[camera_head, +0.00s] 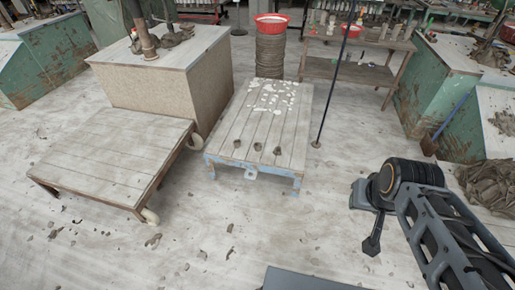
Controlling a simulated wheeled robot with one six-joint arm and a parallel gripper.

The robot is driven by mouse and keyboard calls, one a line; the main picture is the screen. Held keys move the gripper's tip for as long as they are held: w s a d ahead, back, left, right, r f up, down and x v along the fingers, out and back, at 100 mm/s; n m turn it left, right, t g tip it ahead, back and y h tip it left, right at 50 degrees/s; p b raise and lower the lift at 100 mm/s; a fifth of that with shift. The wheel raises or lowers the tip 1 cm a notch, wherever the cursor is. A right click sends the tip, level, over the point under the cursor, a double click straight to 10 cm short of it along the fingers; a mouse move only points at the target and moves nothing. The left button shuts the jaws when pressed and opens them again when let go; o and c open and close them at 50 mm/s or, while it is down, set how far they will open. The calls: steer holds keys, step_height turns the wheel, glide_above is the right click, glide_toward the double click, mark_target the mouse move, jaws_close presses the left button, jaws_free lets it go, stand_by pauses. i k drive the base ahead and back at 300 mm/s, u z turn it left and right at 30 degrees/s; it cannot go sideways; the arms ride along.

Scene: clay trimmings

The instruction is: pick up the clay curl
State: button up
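Several small grey-brown clay scraps lie on the pale floor at the lower left. One curled scrap (153,240) lies just in front of the low wooden platform's near corner; I cannot tell for sure which scrap is the clay curl. More dark clay lumps (257,147) sit on the blue-framed low table. My arm comes in from the lower right, and the dark part at its end, which looks like my gripper (372,247), hangs over the floor, well right of the scraps. Its fingers are too small to read, and nothing shows held in it.
A low wooden platform (110,150) stands at the left and a blue-framed slatted table (240,125) in the middle. A thin dark pole (332,80) stands right of the table. A brown clay heap (490,185) is at the right. The floor in front is mostly open.

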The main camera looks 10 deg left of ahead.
mark_target(259, 148)
steer(key=u, duration=0.25)
steer(key=i, duration=0.4)
steer(key=u, duration=1)
steer(key=i, duration=0.95)
steer(key=u, duration=0.6)
steer(key=i, duration=1.05)
steer(key=z, duration=0.05)
